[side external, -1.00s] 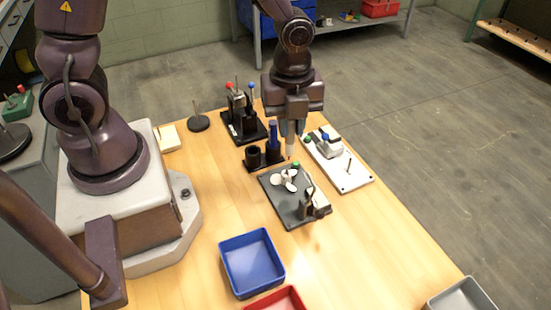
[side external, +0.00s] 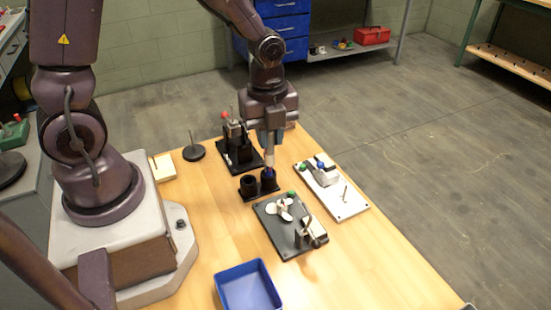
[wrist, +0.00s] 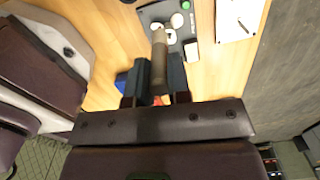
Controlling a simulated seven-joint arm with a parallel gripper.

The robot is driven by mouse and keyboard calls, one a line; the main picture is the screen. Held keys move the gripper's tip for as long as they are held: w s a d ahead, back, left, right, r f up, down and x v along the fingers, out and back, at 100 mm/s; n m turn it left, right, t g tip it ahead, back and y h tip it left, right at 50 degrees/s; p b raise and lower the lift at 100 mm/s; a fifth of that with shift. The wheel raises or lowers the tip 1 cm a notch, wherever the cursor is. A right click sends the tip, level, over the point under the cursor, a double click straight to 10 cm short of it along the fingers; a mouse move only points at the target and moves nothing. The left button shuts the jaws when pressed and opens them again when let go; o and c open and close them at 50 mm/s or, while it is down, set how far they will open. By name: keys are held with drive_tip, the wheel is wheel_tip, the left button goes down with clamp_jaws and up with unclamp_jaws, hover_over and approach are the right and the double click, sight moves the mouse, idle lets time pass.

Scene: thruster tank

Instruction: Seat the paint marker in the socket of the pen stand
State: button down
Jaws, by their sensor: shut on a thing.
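My gripper (side external: 268,143) points down and is shut on the paint marker (wrist: 161,57). In the wrist view the marker is a grey-brown cylinder extending beyond the fingers, with a paler tip. In the side view its pale lower part (side external: 269,160) hangs upright below the fingers. The black pen stand (side external: 257,190) is directly below, with two round sockets. The left socket (side external: 248,183) is clear of the marker. The marker's lower end meets the right socket (side external: 269,183) in the picture, where some blue shows. I cannot tell whether it has entered.
A dark plate (side external: 270,222) with white discs and a clamp lies in front. A white fixture plate (side external: 345,208) is to the right. A black fixture (side external: 240,150) with a red-knobbed lever stands close behind. A blue tray (side external: 248,288) sits at the front. Bare table lies left of the stand.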

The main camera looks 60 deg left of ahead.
drive_tip(key=s+a, duration=0.3)
drive_tip(key=a, duration=0.2)
drive_tip(key=m, duration=0.2)
approach(250, 189)
drive_tip(key=shift+w+a+r, duration=0.3)
drive_tip(key=shift+a+r, duration=0.45)
drive_tip(key=shift+a, duration=0.15)
drive_tip(key=shift+f, duration=0.6)
drive_tip(key=shift+f, duration=0.3)
drive_tip(key=shift+f, duration=0.15)
idle(0.5)
drive_tip(key=shift+f, duration=0.35)
drive_tip(key=shift+f, duration=0.45)
drive_tip(key=shift+f, duration=0.4)
